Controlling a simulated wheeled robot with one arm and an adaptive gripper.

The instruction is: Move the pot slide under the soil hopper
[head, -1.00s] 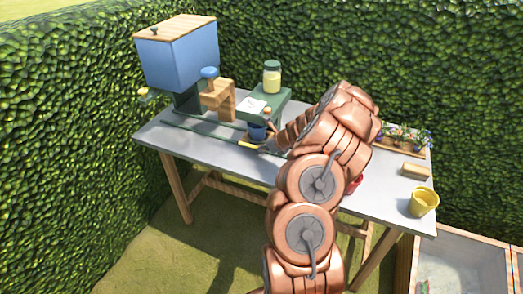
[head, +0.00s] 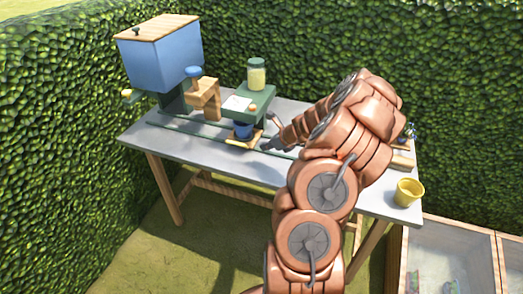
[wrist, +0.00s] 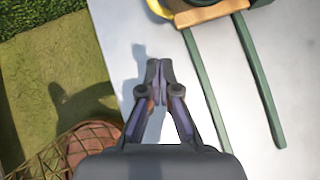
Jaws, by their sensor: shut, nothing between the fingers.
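The pot slide (head: 253,141) is a small wooden carriage with a yellow handle (head: 238,144) and a blue pot (head: 243,129). It sits on dark green rails (wrist: 212,93), below the green stand, right of the soil hopper (head: 163,58). The hopper is a blue box with a wooden lid, at the far left of the table. My gripper (head: 265,147) is shut and empty, just right of the slide and apart from it. In the wrist view, my gripper (wrist: 159,68) is over bare tabletop beside the rails; the slide's wooden edge (wrist: 205,12) and yellow handle (wrist: 158,8) show at the top.
A wooden block with a blue knob (head: 205,97) stands between hopper and slide. A jar (head: 257,74) stands on the green stand (head: 250,104). A yellow pot (head: 408,192) is at the table's right end. Hedges (head: 60,150) enclose the left and back.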

